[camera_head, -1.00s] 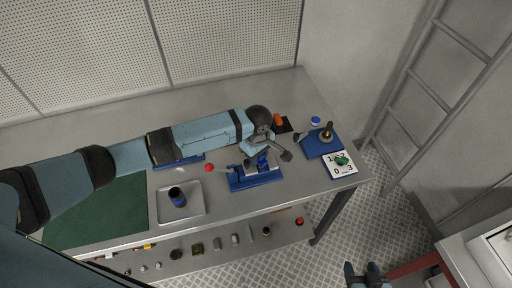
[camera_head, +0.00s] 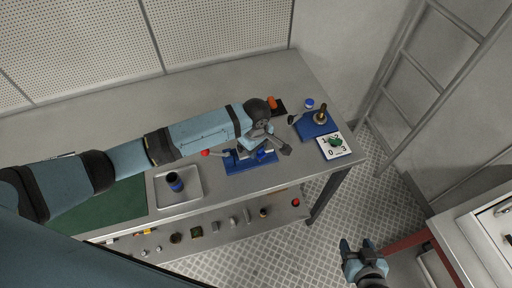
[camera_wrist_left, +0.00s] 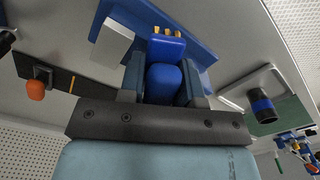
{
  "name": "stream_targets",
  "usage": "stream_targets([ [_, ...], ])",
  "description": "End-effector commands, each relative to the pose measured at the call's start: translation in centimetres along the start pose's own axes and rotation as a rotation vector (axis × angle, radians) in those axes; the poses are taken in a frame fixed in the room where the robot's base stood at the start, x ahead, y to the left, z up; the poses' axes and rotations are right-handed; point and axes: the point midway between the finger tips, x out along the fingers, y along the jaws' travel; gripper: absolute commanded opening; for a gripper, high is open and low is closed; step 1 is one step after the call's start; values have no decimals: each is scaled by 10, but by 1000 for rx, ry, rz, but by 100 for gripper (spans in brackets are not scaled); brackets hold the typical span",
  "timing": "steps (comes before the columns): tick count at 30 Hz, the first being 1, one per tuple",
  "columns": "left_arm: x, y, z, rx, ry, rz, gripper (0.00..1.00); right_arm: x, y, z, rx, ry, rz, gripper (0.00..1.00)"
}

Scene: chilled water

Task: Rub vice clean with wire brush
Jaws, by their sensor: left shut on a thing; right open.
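The blue vice (camera_head: 237,165) stands on the workbench near its front edge, with a red-knobbed handle (camera_head: 206,153) at its left. My left gripper (camera_head: 262,148) is over the vice and hides part of it. In the left wrist view it is shut on a blue wire brush (camera_wrist_left: 165,78), whose brass-coloured bristles (camera_wrist_left: 167,31) point towards the blue vice base (camera_wrist_left: 200,32). A pale grey block (camera_wrist_left: 112,42) lies beside the brush there. Whether the bristles touch the vice I cannot tell. My right gripper (camera_head: 358,250) is open and empty, off the bench at lower right.
A blue board (camera_head: 312,128), a numbered card (camera_head: 335,149) and an orange-topped item (camera_head: 272,102) are right. A ladder (camera_head: 402,80) leans behind.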

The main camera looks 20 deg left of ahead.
Motion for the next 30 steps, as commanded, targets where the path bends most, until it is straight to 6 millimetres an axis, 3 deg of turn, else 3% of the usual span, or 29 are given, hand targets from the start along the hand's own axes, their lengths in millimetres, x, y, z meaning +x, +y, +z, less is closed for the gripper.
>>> stream_targets([
  [22,3,22,-45,-2,1,0,6,0,0,0,0,0,0,57],
  [30,5,28,-46,-1,-1,0,6,0,0,0,0,0,0,57],
])
